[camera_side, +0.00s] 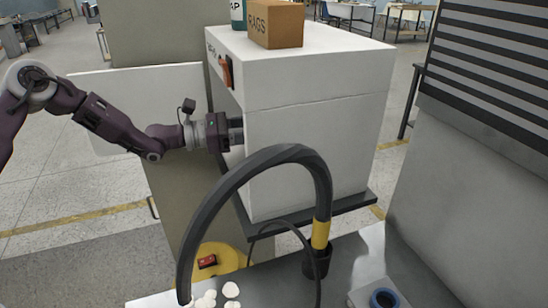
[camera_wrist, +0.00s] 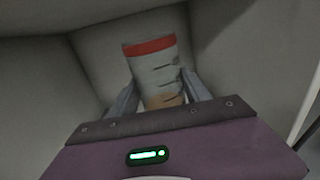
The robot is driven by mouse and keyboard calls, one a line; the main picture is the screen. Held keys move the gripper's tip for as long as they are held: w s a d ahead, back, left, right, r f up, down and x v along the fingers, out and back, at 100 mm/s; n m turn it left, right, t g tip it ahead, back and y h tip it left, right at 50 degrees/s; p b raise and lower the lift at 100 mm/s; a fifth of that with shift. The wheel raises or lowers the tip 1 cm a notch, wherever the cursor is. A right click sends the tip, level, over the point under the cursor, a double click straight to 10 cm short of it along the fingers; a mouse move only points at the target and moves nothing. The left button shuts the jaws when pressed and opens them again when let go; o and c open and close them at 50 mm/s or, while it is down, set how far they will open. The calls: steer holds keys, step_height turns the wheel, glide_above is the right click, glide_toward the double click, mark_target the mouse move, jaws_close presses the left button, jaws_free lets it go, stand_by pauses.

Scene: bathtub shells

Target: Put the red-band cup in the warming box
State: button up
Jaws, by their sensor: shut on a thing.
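The red-band cup (camera_wrist: 155,72) is pale with a red band at its top and dark marks on its side. In the wrist view it stands between the two fingers of my gripper (camera_wrist: 154,92), which is shut on it. Grey inner walls surround it there. In the side view the white warming box (camera_side: 305,150) stands in the middle, with its door (camera_side: 95,95) swung open to the left. I cannot tell whether the cup touches the box floor.
A cardboard box marked RAGS (camera_side: 276,24) and a bottle (camera_side: 238,14) stand on the warming box. A thick black hose (camera_side: 250,165) arches in front of it. White shells (camera_side: 231,290) and a blue ring (camera_side: 384,299) lie at the bottom.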

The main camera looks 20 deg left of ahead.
step_height(320, 180, down, 7)
steer(key=shift+f, duration=0.1)
steer(key=o, duration=1.4)
steer(key=shift+f, duration=0.1)
